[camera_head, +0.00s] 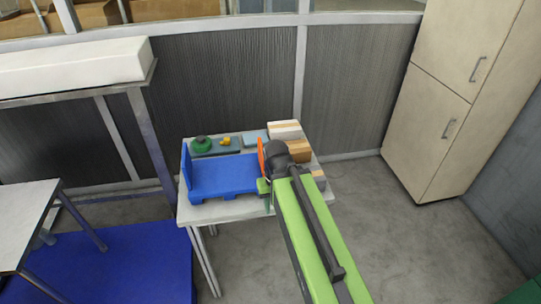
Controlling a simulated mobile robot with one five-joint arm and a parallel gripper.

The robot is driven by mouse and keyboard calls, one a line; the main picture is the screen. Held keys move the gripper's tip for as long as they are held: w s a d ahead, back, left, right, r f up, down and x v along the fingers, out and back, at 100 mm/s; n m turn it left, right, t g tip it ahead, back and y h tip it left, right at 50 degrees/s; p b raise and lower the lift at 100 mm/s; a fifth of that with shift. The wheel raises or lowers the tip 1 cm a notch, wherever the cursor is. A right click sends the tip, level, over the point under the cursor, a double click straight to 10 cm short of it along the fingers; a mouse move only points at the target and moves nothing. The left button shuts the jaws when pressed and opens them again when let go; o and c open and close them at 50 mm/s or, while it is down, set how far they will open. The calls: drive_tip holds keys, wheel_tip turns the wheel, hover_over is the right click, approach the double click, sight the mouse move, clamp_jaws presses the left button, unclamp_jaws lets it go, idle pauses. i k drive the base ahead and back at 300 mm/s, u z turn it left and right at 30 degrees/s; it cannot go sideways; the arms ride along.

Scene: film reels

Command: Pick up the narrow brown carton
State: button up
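Several brown and white cartons stand along the right side of a small white table (228,210). A small brown carton (299,147) shows just right of my wrist, and another brown carton (318,174) is partly covered by my arm. Which one is the narrow one is hard to tell at this size. My gripper (264,170) is over the table, at the right end of a blue bin and left of the cartons. My dark wrist hides most of its fingers, so its opening and anything between them cannot be seen.
The blue bin (224,177) fills the table's front left. A green round item (201,144), a small yellow item (225,141) and a light blue box (254,137) lie behind it. A white-topped carton (286,130) stands at the back right. A tall beige cabinet (450,110) stands right, beyond clear floor.

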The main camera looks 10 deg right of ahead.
sight(301, 151)
drive_tip(key=z, duration=5.7)
drive_tip(key=i, duration=0.15)
drive_tip(key=z, duration=2.9)
drive_tip(key=k, duration=1.8)
drive_tip(key=z, duration=1.25)
drive_tip(key=i, duration=1.25)
drive_tip(key=u, duration=0.05)
